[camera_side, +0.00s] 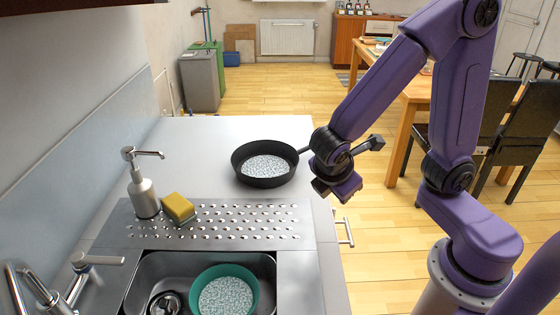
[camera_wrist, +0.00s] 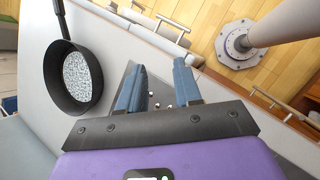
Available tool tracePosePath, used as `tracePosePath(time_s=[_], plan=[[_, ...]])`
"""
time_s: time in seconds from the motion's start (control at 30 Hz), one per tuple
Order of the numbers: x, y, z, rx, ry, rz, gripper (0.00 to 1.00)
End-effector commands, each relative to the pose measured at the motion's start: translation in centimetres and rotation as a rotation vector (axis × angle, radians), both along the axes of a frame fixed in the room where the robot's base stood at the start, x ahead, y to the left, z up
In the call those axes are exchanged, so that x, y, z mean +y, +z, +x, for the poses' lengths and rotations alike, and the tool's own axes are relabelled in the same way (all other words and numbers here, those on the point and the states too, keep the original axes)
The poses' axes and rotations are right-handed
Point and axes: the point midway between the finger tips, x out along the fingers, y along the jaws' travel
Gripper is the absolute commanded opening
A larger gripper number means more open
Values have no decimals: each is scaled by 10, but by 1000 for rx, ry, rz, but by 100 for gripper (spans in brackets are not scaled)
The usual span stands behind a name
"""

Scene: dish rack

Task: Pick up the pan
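The black pan (camera_side: 264,163) sits on the grey counter, with a speckled grey-white inner base. Its handle points right, toward my arm, and its end is close to or behind my wrist. In the wrist view the pan (camera_wrist: 75,75) is at the left, with its handle running up to the top edge. My gripper (camera_side: 340,195) is beside the pan, to its right near the counter edge. In the wrist view the two blue fingers of my gripper (camera_wrist: 158,80) are spread apart with nothing between them. The pan is outside the fingers.
A soap dispenser (camera_side: 143,188) and a yellow sponge (camera_side: 179,208) stand left on the perforated drainboard (camera_side: 240,222). A sink (camera_side: 165,268) in front holds a green bowl (camera_side: 224,290). The counter behind and left of the pan is clear. A drawer handle (camera_side: 345,232) sticks out at the right edge.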

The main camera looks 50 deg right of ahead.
Motion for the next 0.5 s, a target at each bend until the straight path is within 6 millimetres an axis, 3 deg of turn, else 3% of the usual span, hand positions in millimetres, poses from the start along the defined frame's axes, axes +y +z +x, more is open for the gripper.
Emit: tracePosePath(time_s=[0.1,0.3,0.5], plan=[[9,-7,38,-15,90,-192,34],[26,-16,92,-39,237,-464,34],[40,-23,120,-55,328,-613,34]])
